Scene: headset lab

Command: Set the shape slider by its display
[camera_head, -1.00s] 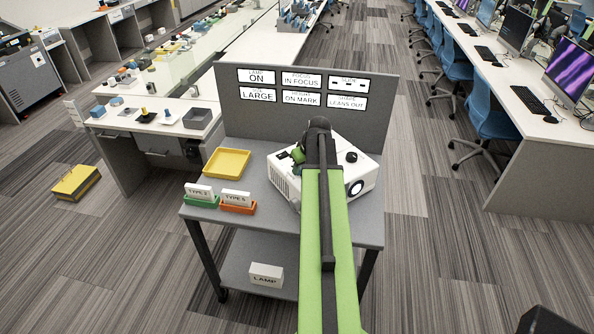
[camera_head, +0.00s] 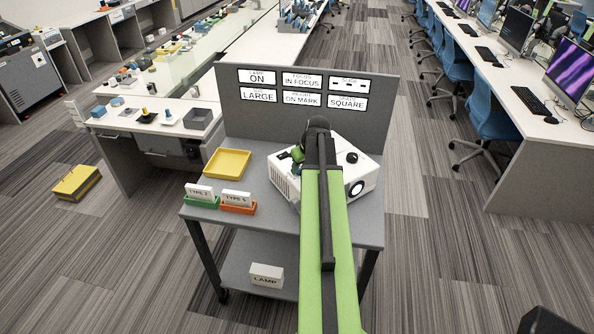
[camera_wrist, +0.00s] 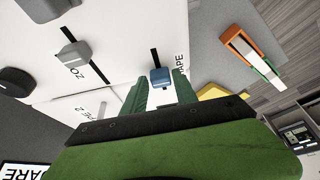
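The shape slider's blue knob (camera_wrist: 160,76) sits in a dark slot on the white projector top, beside a label ending in "APE". My gripper (camera_wrist: 161,88) has its two green fingers on either side of the knob, with gaps visible, so it is open around it. In the head view my arm covers much of the projector (camera_head: 362,175), and the slider is hidden there. The shape display (camera_head: 347,101) on the grey panel reads "SQUARE".
A grey zoom slider knob (camera_wrist: 74,53) and a dark round knob (camera_wrist: 15,81) are close by on the projector. The other displays read on, in focus, large and on mark. A yellow tray (camera_head: 228,163), green tray (camera_head: 200,201) and orange tray (camera_head: 238,207) stand left of the projector.

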